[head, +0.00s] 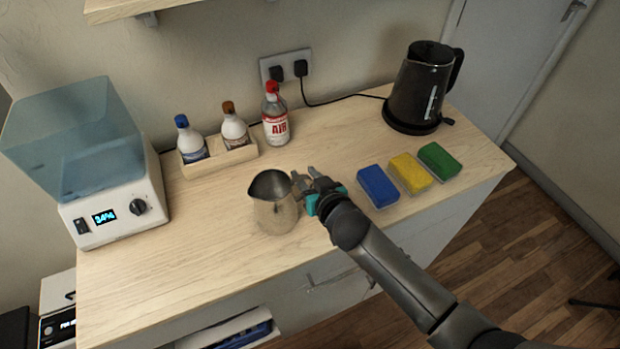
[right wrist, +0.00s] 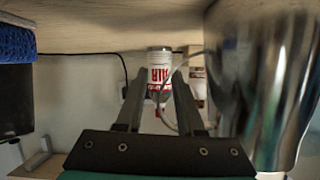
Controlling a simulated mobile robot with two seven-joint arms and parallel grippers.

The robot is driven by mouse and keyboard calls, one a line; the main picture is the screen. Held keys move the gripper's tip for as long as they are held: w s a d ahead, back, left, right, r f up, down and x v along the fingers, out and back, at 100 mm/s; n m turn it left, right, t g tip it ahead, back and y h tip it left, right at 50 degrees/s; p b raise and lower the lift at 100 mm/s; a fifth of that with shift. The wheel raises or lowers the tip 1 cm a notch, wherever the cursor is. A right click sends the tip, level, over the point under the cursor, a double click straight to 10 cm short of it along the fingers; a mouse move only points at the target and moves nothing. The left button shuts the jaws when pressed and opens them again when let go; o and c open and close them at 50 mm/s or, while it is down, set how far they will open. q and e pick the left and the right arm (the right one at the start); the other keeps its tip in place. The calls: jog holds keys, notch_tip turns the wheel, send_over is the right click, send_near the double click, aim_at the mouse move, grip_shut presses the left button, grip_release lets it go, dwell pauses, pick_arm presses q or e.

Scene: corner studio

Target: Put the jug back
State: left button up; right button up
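The metal jug (head: 277,212) stands upright on the wooden counter, left of my right gripper (head: 305,184). In the right wrist view, which is upside down, the jug (right wrist: 275,85) fills the right side, close to the fingers. Its thin handle (right wrist: 162,88) curves out toward the space between the fingertips. My right gripper (right wrist: 158,95) has its fingers apart, and I see no grip on the handle; whether a finger touches it I cannot tell. My left gripper is not in view.
Sponges, blue (head: 378,187), yellow (head: 410,172) and green (head: 440,160), lie right of my gripper. A black kettle (head: 418,90) stands behind them. A red-capped bottle (head: 275,118), a wooden caddy (head: 222,160) with two bottles and a white machine (head: 115,205) stand behind or left.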

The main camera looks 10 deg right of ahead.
jog(key=p+v, duration=0.2)
jog(key=v, duration=1)
jog(key=shift+r, duration=0.2)
jog(key=shift+d, duration=0.1)
